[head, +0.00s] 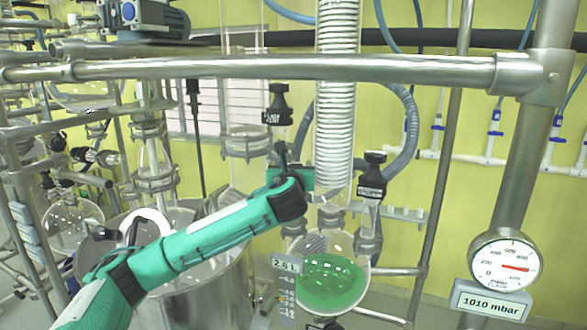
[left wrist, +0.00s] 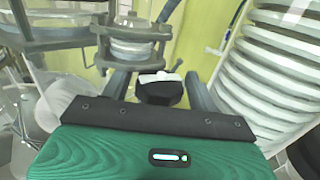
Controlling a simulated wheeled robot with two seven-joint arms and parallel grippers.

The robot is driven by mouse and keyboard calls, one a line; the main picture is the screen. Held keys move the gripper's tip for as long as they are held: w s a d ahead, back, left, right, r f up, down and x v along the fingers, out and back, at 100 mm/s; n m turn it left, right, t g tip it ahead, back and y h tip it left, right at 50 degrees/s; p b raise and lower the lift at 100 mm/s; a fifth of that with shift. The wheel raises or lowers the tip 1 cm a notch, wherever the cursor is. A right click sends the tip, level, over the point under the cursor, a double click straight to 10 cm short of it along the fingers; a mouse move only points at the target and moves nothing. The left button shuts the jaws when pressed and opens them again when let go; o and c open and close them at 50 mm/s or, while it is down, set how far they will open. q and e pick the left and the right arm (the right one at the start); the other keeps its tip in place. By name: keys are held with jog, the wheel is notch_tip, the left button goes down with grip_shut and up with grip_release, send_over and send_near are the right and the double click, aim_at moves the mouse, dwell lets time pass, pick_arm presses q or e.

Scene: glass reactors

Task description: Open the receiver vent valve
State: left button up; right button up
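A black valve knob (head: 278,104) with a small label stands left of the white coil, above my left gripper in the head view. A second black labelled knob (head: 371,175) stands right of the coil; I cannot read which is the vent. The receiver flask (head: 331,278) holds green liquid below. My left gripper (head: 284,158) is raised in front of the glassware. In the left wrist view its fingers (left wrist: 159,92) are open, with a black knob (left wrist: 160,93) with a white label showing between them, gaps on both sides. I cannot tell how deep it sits. My right gripper is out of view.
A steel rail (head: 280,68) crosses above the arm. The white coil (head: 337,105) stands close to the right of the gripper, with a grey hose (head: 411,125) beyond. A pressure gauge (head: 505,264) reads beside a 1010 mbar display (head: 490,303). A steel vessel (head: 205,290) stands below the arm.

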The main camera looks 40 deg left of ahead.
pick_arm(q)
jog(key=m+h, duration=0.1)
jog(key=m+t+h, duration=0.1)
jog(key=h, duration=0.1)
jog(key=shift+s+a+t, duration=0.1)
jog(key=shift+s+t, duration=0.1)
jog(key=shift+t, duration=0.1)
jog(key=shift+f+m+t+h, duration=0.1)
jog(key=shift+m+t+h, duration=0.15)
jog(key=shift+m+h, duration=0.85)
jog(key=shift+m+t+h, duration=0.25)
jog(key=shift+m+h, duration=0.35)
jog(key=shift+h, duration=0.9)
